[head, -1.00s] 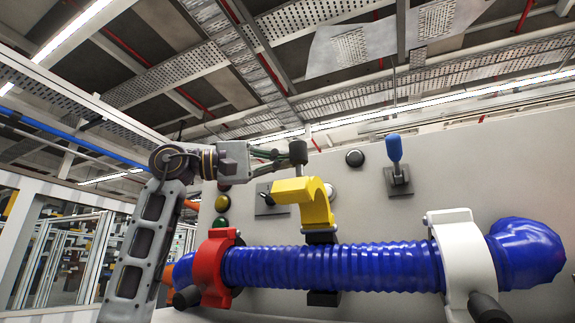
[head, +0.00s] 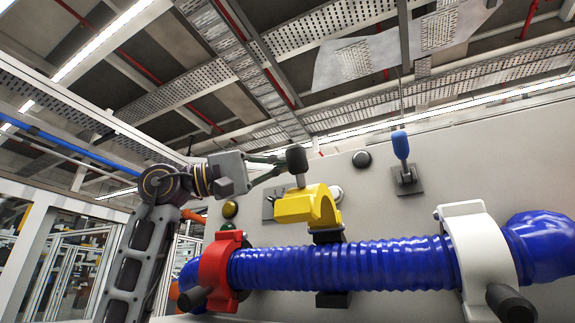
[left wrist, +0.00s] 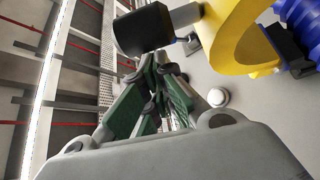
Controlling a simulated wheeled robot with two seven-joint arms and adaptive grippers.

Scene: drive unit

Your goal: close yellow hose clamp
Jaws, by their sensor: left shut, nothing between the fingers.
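The yellow hose clamp (head: 306,205) stands up above the blue hose (head: 345,265), its yellow upper jaw raised and not around the hose. Its black handle knob (head: 297,160) points upward. My left gripper (head: 282,166) is shut, with its fingertips beside the knob and nothing between them; whether they touch it I cannot tell. In the left wrist view the shut fingers (left wrist: 160,68) lie just below the black knob (left wrist: 143,31), with the yellow jaw (left wrist: 235,38) at the right. My right gripper is not in view.
A red clamp (head: 216,270) and a white clamp (head: 480,250) wrap the hose at left and right. A blue-tipped lever (head: 401,147) and round buttons sit on the grey panel (head: 450,170) behind. Open space lies above the hose.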

